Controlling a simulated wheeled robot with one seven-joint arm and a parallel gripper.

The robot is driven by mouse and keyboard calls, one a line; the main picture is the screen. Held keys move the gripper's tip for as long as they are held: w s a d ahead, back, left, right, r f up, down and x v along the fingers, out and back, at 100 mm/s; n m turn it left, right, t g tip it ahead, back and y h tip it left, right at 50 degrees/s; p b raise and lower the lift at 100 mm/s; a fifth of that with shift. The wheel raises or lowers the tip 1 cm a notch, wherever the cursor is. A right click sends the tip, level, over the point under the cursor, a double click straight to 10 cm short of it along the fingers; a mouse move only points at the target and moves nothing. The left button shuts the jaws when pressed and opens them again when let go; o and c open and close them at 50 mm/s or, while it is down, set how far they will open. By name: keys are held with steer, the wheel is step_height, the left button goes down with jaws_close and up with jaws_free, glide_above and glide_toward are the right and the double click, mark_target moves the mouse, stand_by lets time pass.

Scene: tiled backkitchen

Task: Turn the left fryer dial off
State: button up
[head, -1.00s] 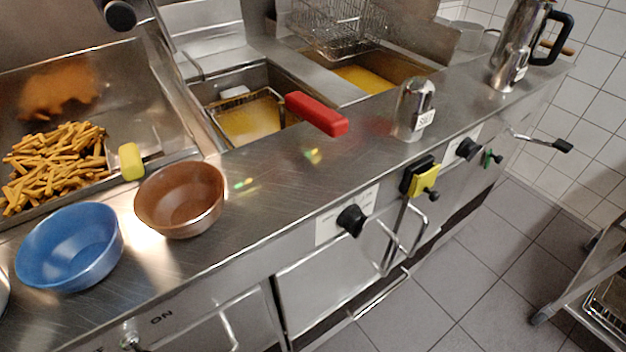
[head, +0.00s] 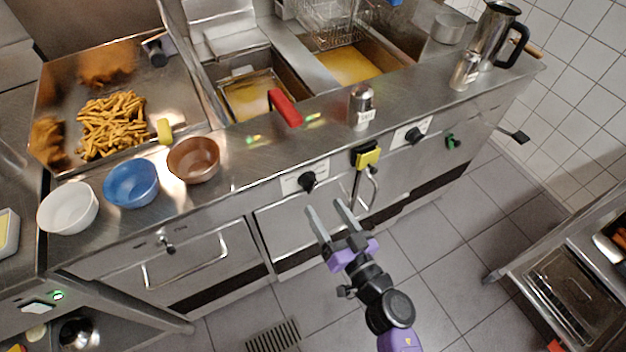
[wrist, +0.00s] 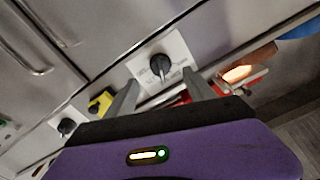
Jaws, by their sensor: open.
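The left fryer dial (head: 307,181) is a black knob on a white label plate on the counter's front panel, below the fryer with the red-handled basket. It also shows in the wrist view (wrist: 160,66), just beyond and between the fingertips. My gripper (head: 326,207) is open and empty, in front of the panel, slightly below and right of the dial in the head view. Its fingers (wrist: 160,84) point toward the dial and appear apart from it. The right fryer dial (head: 414,135) is a similar black knob farther right; it is at left in the wrist view (wrist: 67,127).
A yellow block on a black holder (head: 367,158) is between the dials, above a handle. A green knob (head: 453,141) is farther right. Bowls, a red basket handle (head: 285,108) and a shaker (head: 361,107) are on the counter.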

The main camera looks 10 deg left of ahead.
mark_target(312, 189)
steer(key=b+x, duration=0.1)
steer(key=x, duration=0.6)
steer(key=shift+w+a+b, duration=0.2)
steer(key=shift+b, duration=0.2)
steer(key=c, duration=1.4)
steer(key=shift+o, duration=0.2)
